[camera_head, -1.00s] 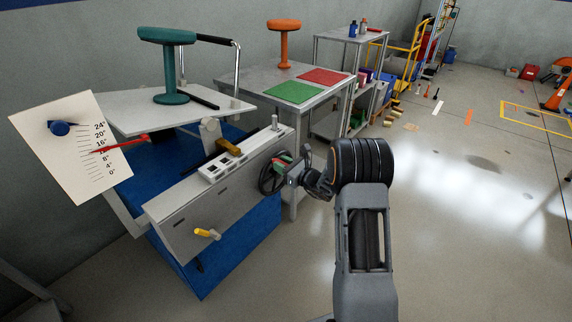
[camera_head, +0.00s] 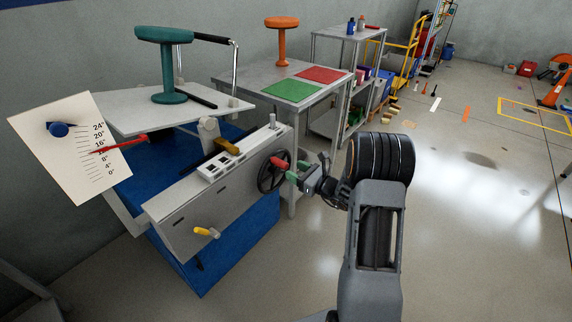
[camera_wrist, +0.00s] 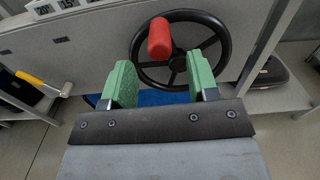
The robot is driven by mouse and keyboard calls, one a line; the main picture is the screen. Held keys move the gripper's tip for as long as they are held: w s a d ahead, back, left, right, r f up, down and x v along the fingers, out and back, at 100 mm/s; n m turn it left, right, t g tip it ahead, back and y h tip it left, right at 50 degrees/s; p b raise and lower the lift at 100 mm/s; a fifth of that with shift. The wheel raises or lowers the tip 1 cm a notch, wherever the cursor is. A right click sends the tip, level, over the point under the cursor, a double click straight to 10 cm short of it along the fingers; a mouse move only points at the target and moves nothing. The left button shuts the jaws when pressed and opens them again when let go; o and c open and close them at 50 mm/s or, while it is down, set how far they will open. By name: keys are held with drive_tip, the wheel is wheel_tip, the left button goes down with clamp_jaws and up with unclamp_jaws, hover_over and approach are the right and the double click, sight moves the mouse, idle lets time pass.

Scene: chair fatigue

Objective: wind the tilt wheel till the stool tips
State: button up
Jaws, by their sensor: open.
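The black tilt wheel (camera_head: 272,174) is on the right end of the grey machine's front panel. It also shows in the wrist view (camera_wrist: 190,45), with its red knob (camera_wrist: 160,38) at the upper left of the rim. My gripper (camera_head: 294,173), with green fingers, is open and empty just off the wheel. In the wrist view its fingers (camera_wrist: 160,85) stand apart below the knob, not touching it. The teal stool (camera_head: 166,65) stands upright on the tilted white platform (camera_head: 120,114). The red pointer (camera_head: 120,145) on the angle board (camera_head: 70,150) is between 12° and 16°.
A yellow-handled crank (camera_head: 206,232) sits low on the front panel. A table (camera_head: 240,84) with green and red mats and an orange stool (camera_head: 282,40) is behind.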

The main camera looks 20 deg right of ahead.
drive_tip(key=v, duration=0.6)
drive_tip(key=shift+s+d+p, duration=0.2)
drive_tip(key=shift+s+p, duration=0.05)
drive_tip(key=shift+p, duration=0.05)
drive_tip(key=s+a+f+n+g+y+p, duration=0.1)
drive_tip(key=s+a+f+n+g+y, duration=0.15)
drive_tip(key=s+a+n+g, duration=0.4)
drive_tip(key=s+a+r+n+g+h+p, duration=0.3)
drive_tip(key=s+r+n+g+h+p, duration=0.2)
drive_tip(key=s+r+n+g+p, duration=0.45)
drive_tip(key=s+r+n+t+h+p, duration=0.1)
drive_tip(key=r+n+h+p, duration=0.1)
drive_tip(key=r, duration=0.6)
drive_tip(key=s+a+r+n+t+h+p, duration=0.1)
drive_tip(key=s+r+n+t+h+p, duration=0.1)
drive_tip(key=r+n+p, duration=0.3)
drive_tip(key=s+a+r+n+t+h+p, duration=0.1)
drive_tip(key=s+r+n+h+p, duration=0.1)
drive_tip(key=r+n, duration=0.4)
wheel_tip(320, 180, up, 5)
drive_tip(key=shift+r+t+h+p, duration=0.2)
drive_tip(key=shift+t+h+p, duration=0.1)
drive_tip(key=shift+h+p, duration=0.65)
